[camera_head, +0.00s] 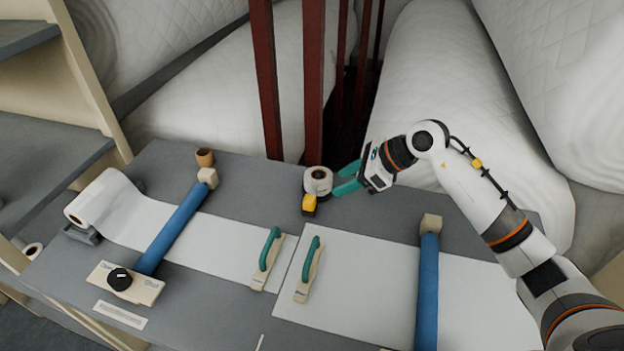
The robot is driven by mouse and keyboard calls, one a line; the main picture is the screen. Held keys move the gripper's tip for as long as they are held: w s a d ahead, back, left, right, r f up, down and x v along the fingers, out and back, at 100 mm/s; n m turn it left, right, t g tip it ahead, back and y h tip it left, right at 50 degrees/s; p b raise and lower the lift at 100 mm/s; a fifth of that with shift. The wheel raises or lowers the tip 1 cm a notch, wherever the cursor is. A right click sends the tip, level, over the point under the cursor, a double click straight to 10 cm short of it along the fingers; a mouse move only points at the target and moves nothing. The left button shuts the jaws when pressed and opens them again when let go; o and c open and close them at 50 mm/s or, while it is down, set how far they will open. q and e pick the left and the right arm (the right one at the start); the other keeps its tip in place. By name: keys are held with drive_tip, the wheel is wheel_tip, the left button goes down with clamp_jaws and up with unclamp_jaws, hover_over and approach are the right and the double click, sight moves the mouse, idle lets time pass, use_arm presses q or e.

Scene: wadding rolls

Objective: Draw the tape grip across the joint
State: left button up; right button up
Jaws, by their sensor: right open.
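A white tape roll (318,181) stands at the back middle of the grey table, with a yellow tape grip (309,203) at its front lower edge. My right gripper (345,180) has its green fingers apart, pointing left, just to the right of the roll. I see nothing between the fingers. The joint (287,262) is the narrow line between a left white sheet (205,242) and a right white sheet (370,270). A green-handled block (268,258) lies left of the joint and another (309,270) lies right of it. My left gripper is out of view.
A blue bar (172,230) crosses the left sheet, and another blue bar (428,290) crosses the right sheet. A wadding roll (95,200) lies at the left. A small brown cup (204,157) and dark red posts (314,80) stand at the back.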

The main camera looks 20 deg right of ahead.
sight(310, 198)
drive_tip(key=p+x, duration=0.2)
drive_tip(key=x, duration=0.9)
drive_tip(key=shift+a, duration=0.2)
drive_tip(key=shift+w+a+f+p, duration=0.1)
drive_tip(key=shift+a+f+p, duration=0.05)
drive_tip(key=shift+f+p, duration=0.15)
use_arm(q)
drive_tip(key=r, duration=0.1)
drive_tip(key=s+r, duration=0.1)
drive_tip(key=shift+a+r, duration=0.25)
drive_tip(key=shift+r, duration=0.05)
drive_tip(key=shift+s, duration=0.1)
use_arm(e)
drive_tip(key=shift+c, duration=0.9)
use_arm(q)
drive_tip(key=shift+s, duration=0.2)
use_arm(e)
clamp_jaws()
